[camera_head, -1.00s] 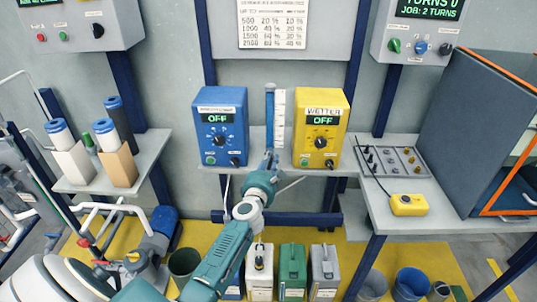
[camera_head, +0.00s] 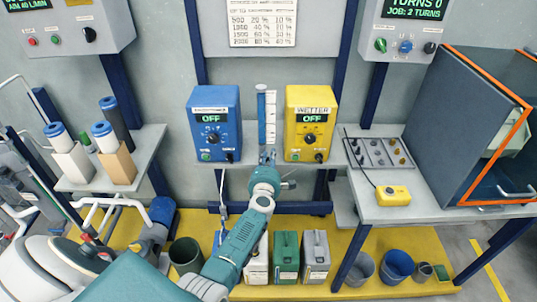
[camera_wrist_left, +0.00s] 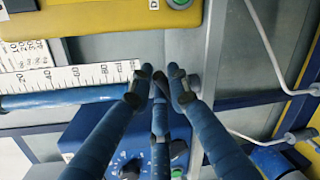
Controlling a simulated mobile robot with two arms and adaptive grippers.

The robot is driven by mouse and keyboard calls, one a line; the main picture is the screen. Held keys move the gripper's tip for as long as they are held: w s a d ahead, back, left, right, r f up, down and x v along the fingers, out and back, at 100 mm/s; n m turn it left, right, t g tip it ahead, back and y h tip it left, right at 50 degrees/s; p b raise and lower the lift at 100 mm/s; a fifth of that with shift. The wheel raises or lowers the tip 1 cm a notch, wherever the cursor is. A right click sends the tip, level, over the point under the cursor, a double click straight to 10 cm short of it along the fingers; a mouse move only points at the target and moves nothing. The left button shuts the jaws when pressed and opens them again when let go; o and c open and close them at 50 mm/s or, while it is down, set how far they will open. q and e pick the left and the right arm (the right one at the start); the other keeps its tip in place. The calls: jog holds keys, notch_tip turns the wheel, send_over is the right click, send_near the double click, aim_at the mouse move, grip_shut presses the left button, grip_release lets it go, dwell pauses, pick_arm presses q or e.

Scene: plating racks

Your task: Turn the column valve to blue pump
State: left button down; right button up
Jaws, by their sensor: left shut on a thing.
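The blue pump (camera_head: 228,118) and the yellow pump (camera_head: 306,98), labelled WETTER, stand on a shelf, both displays reading OFF. The measuring column (camera_head: 262,112), a blue tube with a white scale, stands between them. My left gripper (camera_head: 267,157) is at the column's foot, reaching up from below. In the left wrist view its fingertips (camera_wrist_left: 160,82) are closed together just past the end of the column tube (camera_wrist_left: 60,99). They are shut on the column valve, which they mostly hide; its pointing direction cannot be told. My right gripper is not in view.
A grey bench (camera_head: 400,208) at the right holds a tray of small parts and a yellow pendant (camera_head: 393,195). Several canisters and buckets stand on the yellow floor below. A side shelf (camera_head: 150,150) at the left holds blue-capped cylinders.

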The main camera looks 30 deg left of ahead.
pick_arm(q)
jog(key=shift+d+f+m, duration=0.15)
jog(key=shift+f+m, duration=0.1)
jog(key=shift+m, duration=0.05)
dwell(0.4)
jog(key=c, duration=1.7)
grip_release()
jog(key=shift+o, duration=0.2)
jog(key=shift+r, duration=0.1)
